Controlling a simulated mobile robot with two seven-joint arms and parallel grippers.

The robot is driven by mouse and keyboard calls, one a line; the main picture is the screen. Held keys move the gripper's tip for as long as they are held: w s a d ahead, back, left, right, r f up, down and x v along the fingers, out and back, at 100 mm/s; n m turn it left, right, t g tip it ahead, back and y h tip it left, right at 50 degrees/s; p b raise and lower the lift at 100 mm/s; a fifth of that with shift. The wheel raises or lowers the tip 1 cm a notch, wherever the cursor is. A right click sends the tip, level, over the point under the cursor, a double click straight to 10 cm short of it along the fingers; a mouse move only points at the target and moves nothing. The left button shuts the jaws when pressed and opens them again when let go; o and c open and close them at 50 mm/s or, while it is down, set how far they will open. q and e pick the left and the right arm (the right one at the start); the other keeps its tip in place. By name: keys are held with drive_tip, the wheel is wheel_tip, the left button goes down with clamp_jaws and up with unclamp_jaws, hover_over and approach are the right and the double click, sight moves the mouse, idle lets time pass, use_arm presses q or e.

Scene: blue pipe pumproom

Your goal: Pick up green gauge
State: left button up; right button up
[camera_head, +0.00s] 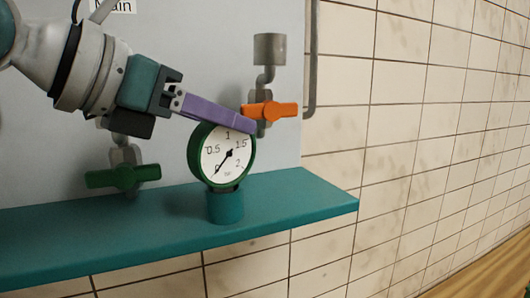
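The green gauge (223,156) has a green rim, a white dial and a teal base, and it stands upright on the teal shelf (300,197). My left gripper (247,126) comes in from the upper left. Its purple finger slants down to the right across the top of the gauge's rim. Only one finger shows clearly, so I cannot tell whether the gripper is open or shut, or whether it touches the gauge. The gauge's upper edge is partly hidden behind the finger. My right gripper is not in view.
An orange valve handle (272,111) on a grey pipe (269,50) sits just beyond the fingertip. A green valve handle (122,177) is on the wall panel at the left. The shelf's right end is bare. A tiled wall (420,120) runs along the right.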

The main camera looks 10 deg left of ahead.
use_arm(q)
clamp_jaws()
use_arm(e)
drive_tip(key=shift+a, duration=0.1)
use_arm(q)
drive_tip(key=shift+r, duration=0.15)
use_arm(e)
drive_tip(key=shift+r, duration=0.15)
